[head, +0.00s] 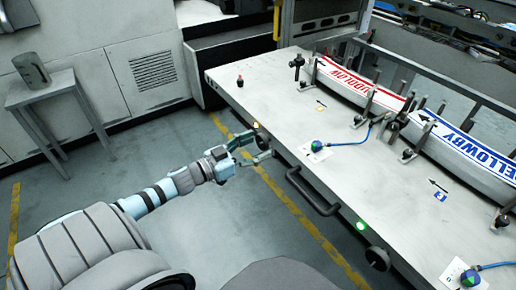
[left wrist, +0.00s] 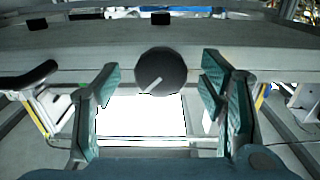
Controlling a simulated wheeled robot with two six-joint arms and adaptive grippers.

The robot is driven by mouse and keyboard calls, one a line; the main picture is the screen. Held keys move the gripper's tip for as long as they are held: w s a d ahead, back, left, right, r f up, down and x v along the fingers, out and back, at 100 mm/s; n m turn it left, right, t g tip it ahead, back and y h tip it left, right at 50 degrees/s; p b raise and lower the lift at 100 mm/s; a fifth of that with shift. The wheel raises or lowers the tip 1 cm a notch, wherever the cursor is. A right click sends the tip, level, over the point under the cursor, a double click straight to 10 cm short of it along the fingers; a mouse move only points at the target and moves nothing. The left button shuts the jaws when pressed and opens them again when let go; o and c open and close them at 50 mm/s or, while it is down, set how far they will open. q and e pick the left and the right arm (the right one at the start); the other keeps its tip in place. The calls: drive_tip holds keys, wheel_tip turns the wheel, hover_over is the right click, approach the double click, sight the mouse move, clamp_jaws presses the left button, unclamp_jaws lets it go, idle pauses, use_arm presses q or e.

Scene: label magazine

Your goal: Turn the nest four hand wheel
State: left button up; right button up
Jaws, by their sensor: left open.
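A round black hand wheel (left wrist: 160,72) with a white line on its face sits on the front edge of the bench, centred between my left gripper's fingers in the left wrist view. In the head view it shows as a small dark disc (head: 262,142) partly covered by the fingers. My left gripper (head: 256,147) is open at the bench edge; in the left wrist view its two teal fingers (left wrist: 162,88) stand apart on either side of the wheel, with gaps. A second hand wheel (head: 378,258) is further right on the same edge. No nest number is readable. My right gripper is out of view.
A black bar handle (head: 315,192) juts from the bench front between the wheels. Curved labelled parts (head: 360,85) lie clamped on the bench (head: 300,115). The floor in front is clear.

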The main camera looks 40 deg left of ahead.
use_arm(q)
drive_tip(key=shift+w+d+r, duration=0.1)
drive_tip(key=shift+w+r, duration=0.05)
drive_tip(key=shift+w, duration=0.45)
drive_tip(key=c, duration=1.2)
drive_tip(key=shift+o, duration=0.2)
drive_tip(key=shift+m, duration=0.3)
